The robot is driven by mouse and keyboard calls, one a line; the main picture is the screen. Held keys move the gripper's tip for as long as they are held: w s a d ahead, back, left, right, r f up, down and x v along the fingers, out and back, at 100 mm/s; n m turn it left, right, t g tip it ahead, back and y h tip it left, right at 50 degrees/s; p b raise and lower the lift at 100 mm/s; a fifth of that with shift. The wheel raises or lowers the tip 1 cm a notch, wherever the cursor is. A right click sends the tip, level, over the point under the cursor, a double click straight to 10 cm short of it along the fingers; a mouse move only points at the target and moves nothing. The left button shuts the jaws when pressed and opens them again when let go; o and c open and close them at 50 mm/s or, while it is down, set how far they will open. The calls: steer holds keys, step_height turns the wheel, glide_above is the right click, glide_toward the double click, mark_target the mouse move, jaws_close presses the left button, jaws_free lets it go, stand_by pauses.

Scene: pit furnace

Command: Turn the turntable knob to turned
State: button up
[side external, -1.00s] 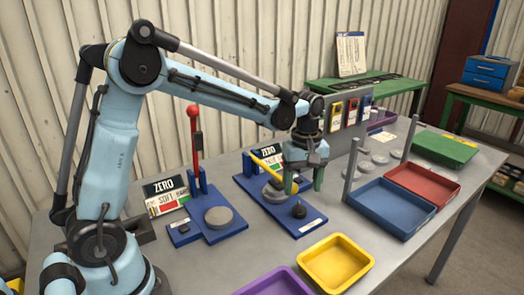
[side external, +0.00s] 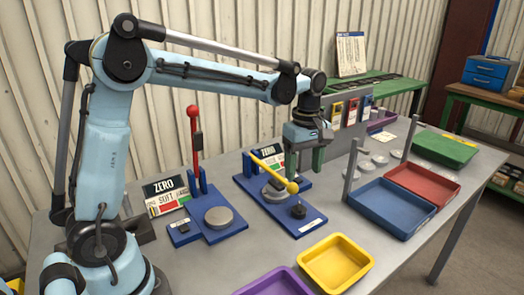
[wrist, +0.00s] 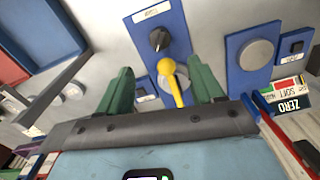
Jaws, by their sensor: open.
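The black turntable knob (side external: 298,211) sits at the front of a blue base plate (side external: 310,227), beside the ball end of a yellow lever. In the wrist view the knob (wrist: 158,39) shows beyond the yellow ball, with a pointed grip on top. My gripper (side external: 306,165) is open and empty, raised above the plate and behind the knob. In the wrist view its green fingers (wrist: 160,75) are spread on either side of the yellow lever, apart from the knob.
The yellow lever (side external: 270,170) slants over a grey disc, between gripper and knob. A red lever (side external: 196,140) stands upright on another blue plate at left. A yellow tray (side external: 336,262) and a blue tray (side external: 393,206) lie in front and right.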

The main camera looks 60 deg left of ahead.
mark_target(300, 205)
step_height(300, 205, down, 12)
steer(key=n, duration=0.3)
steer(key=shift+a+f, duration=0.1)
stand_by(0.5)
steer(key=c, duration=1.1)
steer(key=shift+o, duration=0.2)
steer(key=shift+m, duration=1.3)
steer(key=o, duration=1.1)
steer(key=shift+c, duration=0.2)
